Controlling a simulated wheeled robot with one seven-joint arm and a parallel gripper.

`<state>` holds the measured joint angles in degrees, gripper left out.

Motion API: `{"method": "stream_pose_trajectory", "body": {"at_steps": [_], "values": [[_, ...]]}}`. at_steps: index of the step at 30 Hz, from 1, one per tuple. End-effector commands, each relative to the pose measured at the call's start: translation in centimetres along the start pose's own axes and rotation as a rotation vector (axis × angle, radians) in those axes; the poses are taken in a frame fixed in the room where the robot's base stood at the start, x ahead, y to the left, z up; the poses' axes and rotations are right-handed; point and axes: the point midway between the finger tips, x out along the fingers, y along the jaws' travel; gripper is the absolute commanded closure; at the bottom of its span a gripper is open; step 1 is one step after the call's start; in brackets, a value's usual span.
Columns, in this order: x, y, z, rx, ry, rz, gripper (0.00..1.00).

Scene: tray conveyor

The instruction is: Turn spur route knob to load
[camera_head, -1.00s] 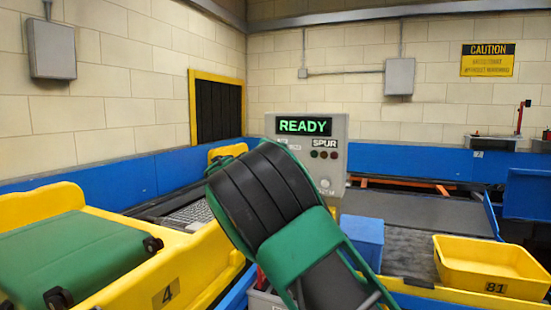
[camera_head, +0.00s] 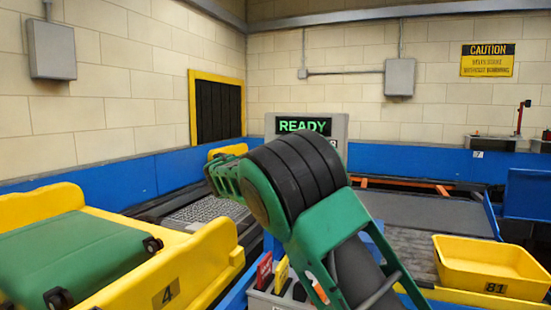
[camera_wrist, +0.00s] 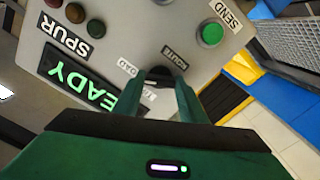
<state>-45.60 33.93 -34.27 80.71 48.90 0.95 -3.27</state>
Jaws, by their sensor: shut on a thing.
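The route knob (camera_wrist: 158,74) is small and dark, on the grey control panel (camera_wrist: 145,28). My gripper (camera_wrist: 160,86) is shut on it in the wrist view, and the fingers hide part of it. The panel appears upside down there; a ROUTE label (camera_wrist: 175,57) is beside the knob, with a partly covered label, apparently LOAD (camera_wrist: 127,67), to its left. I cannot tell the knob's setting. In the head view my arm covers most of the panel (camera_head: 341,126), including the knob and my fingers. The display (camera_head: 303,126) reads READY in green.
The wrist view shows a green SEND button (camera_wrist: 211,34) and a dark SPUR lamp (camera_wrist: 75,13). A yellow tray marked 81 (camera_head: 490,285) stands right. A yellow unit marked 4 (camera_head: 195,272) stands left. Red and yellow cards (camera_head: 264,271) stand near my arm.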

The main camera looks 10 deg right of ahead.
Motion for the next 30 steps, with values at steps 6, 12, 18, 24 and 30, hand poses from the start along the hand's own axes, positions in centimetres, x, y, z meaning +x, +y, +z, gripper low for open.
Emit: {"method": "stream_pose_trajectory", "body": {"at_steps": [6,12,18,24,30], "values": [[-0.08,-0.67,0.61,0.014,-0.011,-0.009,0.85],[-0.09,-0.71,0.60,0.016,-0.010,-0.010,0.85],[-0.10,-0.73,0.53,0.016,-0.009,-0.011,0.46],[-0.06,-0.38,0.28,0.019,-0.005,-0.006,0.44],[-0.58,-0.26,0.12,0.021,-0.002,-0.005,0.44]]}}
